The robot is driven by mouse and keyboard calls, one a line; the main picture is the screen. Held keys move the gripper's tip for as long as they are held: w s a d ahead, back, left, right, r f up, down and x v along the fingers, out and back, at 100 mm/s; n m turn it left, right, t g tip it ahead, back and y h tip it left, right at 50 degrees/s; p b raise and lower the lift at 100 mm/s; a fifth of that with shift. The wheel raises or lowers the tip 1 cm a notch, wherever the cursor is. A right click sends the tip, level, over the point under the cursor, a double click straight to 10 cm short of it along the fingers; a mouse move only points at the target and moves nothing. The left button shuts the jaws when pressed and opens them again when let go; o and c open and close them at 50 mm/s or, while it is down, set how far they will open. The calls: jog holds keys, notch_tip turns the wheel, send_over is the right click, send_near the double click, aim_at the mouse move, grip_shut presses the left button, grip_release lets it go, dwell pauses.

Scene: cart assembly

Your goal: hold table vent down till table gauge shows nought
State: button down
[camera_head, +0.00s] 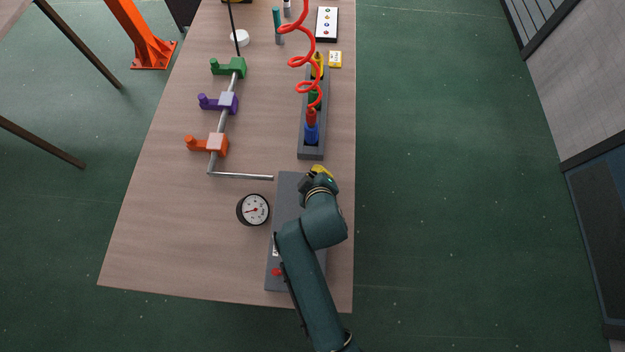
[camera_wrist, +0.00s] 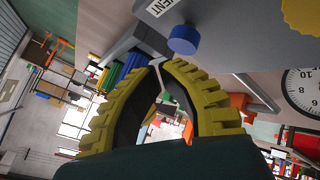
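The table vent is a blue round button (camera_wrist: 183,40) on a grey block, with a VENT label (camera_wrist: 160,8) beside it in the wrist view. In the head view my arm hides it. The table gauge (camera_head: 254,210) is a round white dial left of the grey block; its red needle points left, but the exact value is too small to read. Part of the gauge also shows in the wrist view (camera_wrist: 304,88). My gripper (camera_wrist: 157,63) has yellow fingers with their tips nearly together, holding nothing visible. The tips appear near the blue button, with no clear contact.
The grey block (camera_head: 288,183) lies under my arm, with a red knob (camera_head: 277,271) at its near end. Beyond it stand a dark rack (camera_head: 312,154) of coloured parts and a red coiled hose (camera_head: 301,62). A pipe with orange (camera_head: 207,145), purple and green valves runs left.

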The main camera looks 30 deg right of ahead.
jog(key=shift+f, duration=0.4)
jog(key=shift+f, duration=0.6)
dwell(0.8)
jog(key=shift+r, duration=0.15)
jog(key=shift+r+p, duration=0.8)
jog(key=shift+p, duration=0.1)
jog(key=shift+r, duration=0.1)
notch_tip(320, 180, up, 5)
jog(key=p, duration=0.5)
dwell(0.5)
